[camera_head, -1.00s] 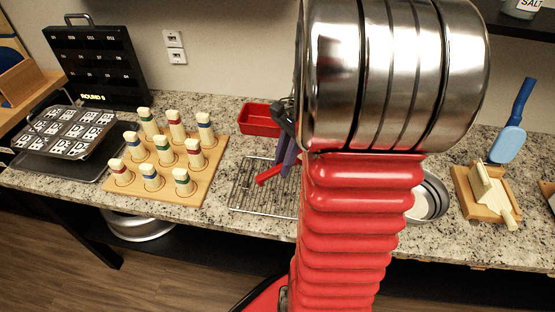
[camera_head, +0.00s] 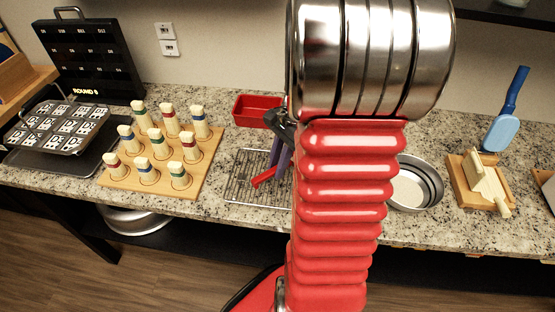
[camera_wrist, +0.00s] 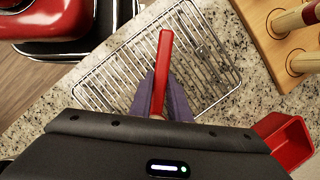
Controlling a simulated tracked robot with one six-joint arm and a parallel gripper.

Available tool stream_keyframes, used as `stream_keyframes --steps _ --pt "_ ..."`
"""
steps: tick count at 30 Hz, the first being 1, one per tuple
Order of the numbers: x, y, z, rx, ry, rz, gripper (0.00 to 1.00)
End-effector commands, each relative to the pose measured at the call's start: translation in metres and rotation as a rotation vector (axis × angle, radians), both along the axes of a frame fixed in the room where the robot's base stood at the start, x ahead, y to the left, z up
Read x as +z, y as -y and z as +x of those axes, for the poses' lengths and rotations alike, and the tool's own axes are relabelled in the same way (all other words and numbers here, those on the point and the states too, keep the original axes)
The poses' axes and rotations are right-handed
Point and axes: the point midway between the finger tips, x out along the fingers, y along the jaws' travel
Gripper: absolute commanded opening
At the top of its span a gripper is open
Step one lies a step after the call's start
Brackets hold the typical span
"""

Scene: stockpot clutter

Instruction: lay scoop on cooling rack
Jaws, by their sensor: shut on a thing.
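The scoop shows as a red bar (camera_wrist: 163,65) between my purple fingers in the wrist view. It also shows in the head view as a short red piece (camera_head: 264,177). The rest of the scoop is hidden behind my gripper. My gripper (camera_wrist: 160,98) is shut on the scoop, and in the head view (camera_head: 279,163) it is over the right part of the cooling rack. The cooling rack (camera_head: 238,182) is a wire grid on the speckled counter, and it fills the middle of the wrist view (camera_wrist: 110,78). I cannot tell whether the scoop touches the wires.
A red bin (camera_head: 256,111) stands behind the rack. A wooden board (camera_head: 196,181) with several banded pegs is to its left. A metal bowl (camera_head: 425,184) and a wooden block with a cream piece (camera_head: 478,185) are to the right. The rack's left part is bare.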

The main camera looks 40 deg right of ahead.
Motion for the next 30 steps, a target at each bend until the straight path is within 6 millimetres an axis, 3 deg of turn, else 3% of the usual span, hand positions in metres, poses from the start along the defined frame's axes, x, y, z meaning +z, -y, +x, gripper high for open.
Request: stream_keyframes --steps 9,19,20,30 --pt "-0.017 0.0 0.0 -0.002 0.0 0.001 0.0" --pt "-0.018 0.001 0.0 -0.002 0.0 0.0 0.0" --pt "-0.018 0.001 0.0 -0.002 0.0 0.0 0.17" --pt "-0.018 0.001 -0.001 -0.003 0.001 0.0 0.38"
